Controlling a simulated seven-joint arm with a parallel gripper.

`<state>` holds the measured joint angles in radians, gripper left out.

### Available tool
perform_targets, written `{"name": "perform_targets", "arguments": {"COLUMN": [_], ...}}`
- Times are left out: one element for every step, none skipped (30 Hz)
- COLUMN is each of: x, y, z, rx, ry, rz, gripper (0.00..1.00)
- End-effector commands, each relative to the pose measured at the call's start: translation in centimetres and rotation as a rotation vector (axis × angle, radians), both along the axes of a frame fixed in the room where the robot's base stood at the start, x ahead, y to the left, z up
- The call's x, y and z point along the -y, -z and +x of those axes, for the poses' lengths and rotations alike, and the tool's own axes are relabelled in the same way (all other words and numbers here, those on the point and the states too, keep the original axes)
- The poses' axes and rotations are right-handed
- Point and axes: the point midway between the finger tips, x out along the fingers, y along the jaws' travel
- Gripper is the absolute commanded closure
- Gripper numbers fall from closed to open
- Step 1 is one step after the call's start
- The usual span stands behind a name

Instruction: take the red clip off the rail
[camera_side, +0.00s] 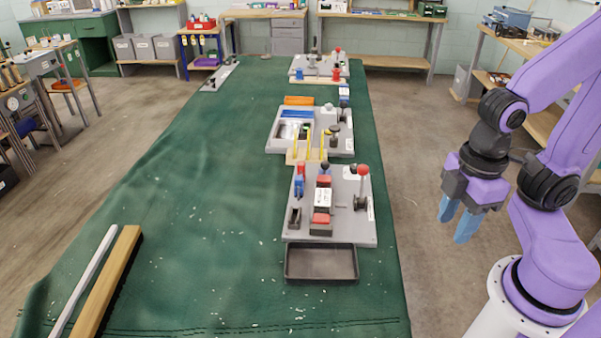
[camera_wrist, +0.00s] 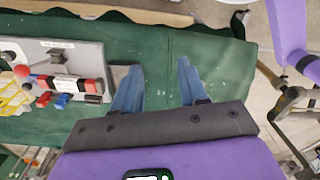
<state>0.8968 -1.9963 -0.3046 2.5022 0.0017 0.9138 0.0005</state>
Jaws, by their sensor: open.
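A small red clip (camera_side: 301,169) stands at the left edge of the nearest grey board, just behind a blue clip (camera_side: 299,186). In the wrist view the red clip (camera_wrist: 43,99) is at the left, beside the blue clip (camera_wrist: 62,101). The clips sit in line with a dark block (camera_side: 294,217); the rail itself is too small to make out clearly. My gripper (camera_side: 457,218) is off the table's right side, well apart from the clip. Its two blue fingers are spread and empty, with green cloth between them in the wrist view (camera_wrist: 158,68).
The grey board (camera_side: 345,228) also carries a red-and-white block (camera_side: 323,198) and a red-knobbed lever (camera_side: 362,172). A black tray (camera_side: 320,278) lies in front. Yellow pegs (camera_side: 308,145) and another board stand behind. The cloth to the left is mostly clear.

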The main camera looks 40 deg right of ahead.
Motion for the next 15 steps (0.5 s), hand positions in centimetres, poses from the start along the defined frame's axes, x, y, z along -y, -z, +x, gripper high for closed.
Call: {"name": "perform_targets", "arguments": {"x": [0.0,0.0,0.0,0.0,0.0,0.0,0.0,0.0,0.0,0.0,0.0,0.0,0.0,0.0,0.0], "y": [0.0,0.0,0.0,0.0,0.0,0.0,0.0,0.0,0.0,0.0,0.0,0.0,0.0,0.0,0.0], "z": [0.0,0.0,0.0,0.0,0.0,0.0,0.0,0.0,0.0,0.0,0.0,0.0,0.0,0.0,0.0], "rx": [0.0,0.0,0.0,0.0,0.0,0.0,0.0,0.0,0.0,0.0,0.0,0.0,0.0,0.0,0.0], "ry": [0.0,0.0,0.0,0.0,0.0,0.0,0.0,0.0,0.0,0.0,0.0,0.0,0.0,0.0,0.0], "rz": [0.0,0.0,0.0,0.0,0.0,0.0,0.0,0.0,0.0,0.0,0.0,0.0,0.0,0.0,0.0], "gripper": [0.57,0.57,0.57,0.57,0.57,0.57,0.51,0.41,0.4,0.4,0.4,0.4,0.4,0.4,0.4]}}
